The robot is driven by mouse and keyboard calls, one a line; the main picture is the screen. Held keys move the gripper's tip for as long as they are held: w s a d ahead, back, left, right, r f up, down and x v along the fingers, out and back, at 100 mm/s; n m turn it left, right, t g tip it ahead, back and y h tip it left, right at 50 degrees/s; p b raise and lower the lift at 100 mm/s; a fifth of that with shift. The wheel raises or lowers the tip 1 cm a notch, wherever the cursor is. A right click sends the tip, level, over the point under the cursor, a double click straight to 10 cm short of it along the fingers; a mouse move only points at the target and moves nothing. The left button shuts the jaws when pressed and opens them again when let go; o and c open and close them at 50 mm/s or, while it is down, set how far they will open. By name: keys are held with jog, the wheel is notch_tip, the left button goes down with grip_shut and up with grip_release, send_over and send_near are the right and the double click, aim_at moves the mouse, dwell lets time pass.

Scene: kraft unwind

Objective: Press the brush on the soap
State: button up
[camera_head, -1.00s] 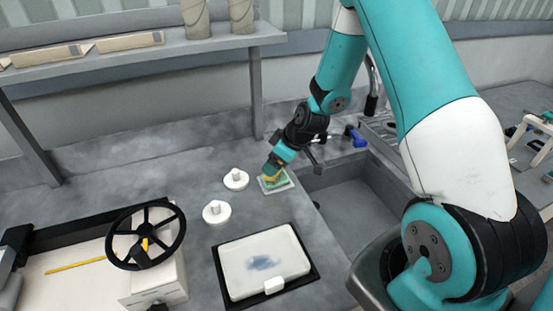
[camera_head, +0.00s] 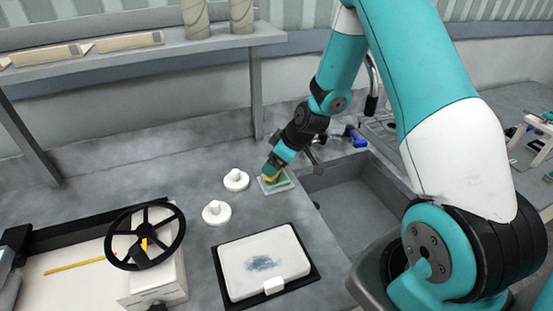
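My gripper (camera_head: 273,171) is at the end of the teal arm, low over a small pale dish (camera_head: 266,190) beside the sink. A small yellow block, which I take for the brush (camera_head: 269,178), is at my gripper's tip and looks held in it. Green, which I take for the soap (camera_head: 282,182), shows on the dish right under and beside the yellow block. The block and the green seem to touch, but the gap is too small to tell. My fingers are small and partly hidden by the wrist.
A white board (camera_head: 285,252) with a blue-grey smudge lies in a black tray (camera_head: 230,289) at the front. Two white knobbed discs (camera_head: 236,180) (camera_head: 216,212) stand left of the dish. The sink (camera_head: 345,195) is to the right. A black handwheel (camera_head: 168,215) is at left.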

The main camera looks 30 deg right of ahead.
jog(key=shift+r+p, duration=2.25)
jog(key=shift+r, duration=1.25)
jog(key=shift+s, duration=0.1)
